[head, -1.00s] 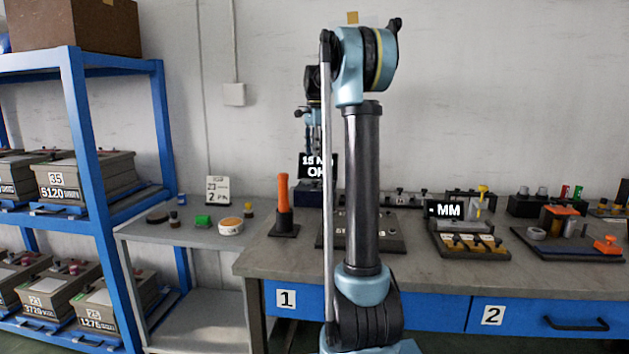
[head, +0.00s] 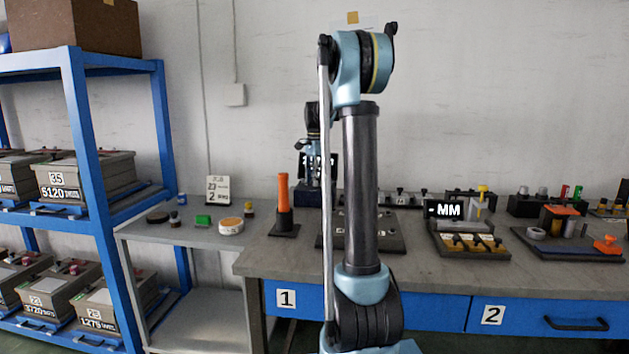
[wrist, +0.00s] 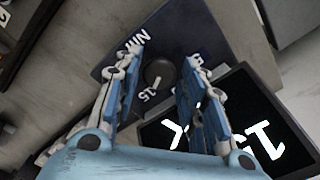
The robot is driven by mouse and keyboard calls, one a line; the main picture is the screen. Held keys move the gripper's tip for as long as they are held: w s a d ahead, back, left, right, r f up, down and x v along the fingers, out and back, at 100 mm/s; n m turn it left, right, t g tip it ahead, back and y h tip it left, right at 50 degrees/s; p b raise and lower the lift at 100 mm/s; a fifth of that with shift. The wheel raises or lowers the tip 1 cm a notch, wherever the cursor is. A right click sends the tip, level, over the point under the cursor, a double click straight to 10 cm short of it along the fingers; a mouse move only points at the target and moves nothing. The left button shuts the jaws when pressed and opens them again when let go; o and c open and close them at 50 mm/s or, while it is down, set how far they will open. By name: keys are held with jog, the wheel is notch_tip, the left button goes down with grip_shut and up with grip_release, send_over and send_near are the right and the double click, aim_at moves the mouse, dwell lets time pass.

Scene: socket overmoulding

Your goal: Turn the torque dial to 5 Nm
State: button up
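The torque dial (wrist: 158,74) is a small dark round knob on a dark panel (wrist: 112,72) in the wrist view. White markings around it include "MIN" and "15"; another is partly hidden by a finger, and I cannot tell where the dial points. My gripper (wrist: 161,63) is open, with one finger on each side of the dial; contact is not clear. A black display (wrist: 262,115) with white characters lies beside the panel, partly covered by a finger. In the head view my gripper (head: 314,166) is in front of the display (head: 334,166), partly behind my arm.
The workbench (head: 262,262) holds an orange-handled tool in a dark stand (head: 284,205), an "MM" display (head: 448,209) and several fixtures at the right. A lower side table (head: 180,234) and a blue shelf (head: 92,160) stand at the left.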

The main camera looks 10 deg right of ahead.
jog(key=c, duration=0.8)
jog(key=shift+w, duration=0.1)
jog(key=n, duration=0.5)
jog(key=shift+r+n, duration=0.1)
jog(key=shift+n, duration=0.3)
jog(key=n, duration=1.1)
jog(key=shift+w+n, duration=0.1)
jog(key=shift+n, duration=0.2)
jog(key=n, duration=0.6)
jog(key=shift+n, duration=0.3)
